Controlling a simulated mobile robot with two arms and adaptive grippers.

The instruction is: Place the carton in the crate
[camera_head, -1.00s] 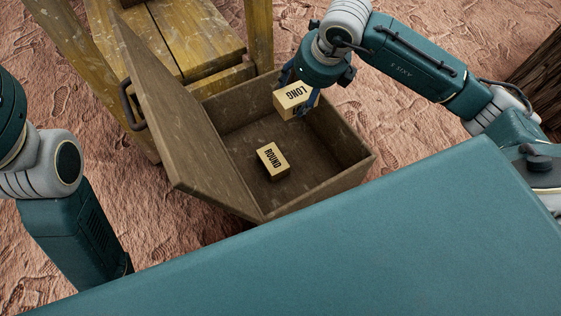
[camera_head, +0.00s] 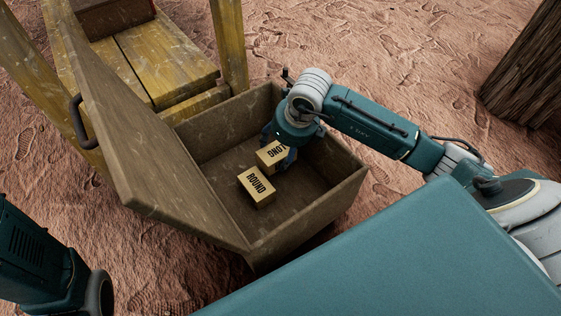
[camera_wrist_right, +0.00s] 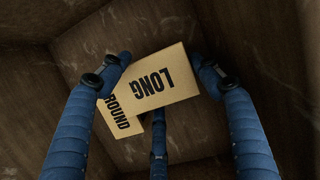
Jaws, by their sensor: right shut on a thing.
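A tan carton marked LONG (camera_head: 272,155) is held in my right gripper (camera_head: 279,158), inside the open wooden crate (camera_head: 318,222). In the right wrist view the LONG carton (camera_wrist_right: 155,78) sits between the blue fingers of the gripper (camera_wrist_right: 160,85). A second tan carton marked ROUND (camera_head: 257,187) lies on the crate floor, just in front of the held one. It is partly hidden behind the LONG carton in the wrist view (camera_wrist_right: 122,120). I cannot tell whether the LONG carton touches the floor. My left gripper is out of view.
The crate's lid (camera_head: 150,140) stands open on the left. A yellow wooden bench (camera_head: 170,70) stands behind, with a dark reddish box (camera_head: 112,16) on it. A wooden post (camera_head: 525,65) is at the far right. The crate's right floor area is free.

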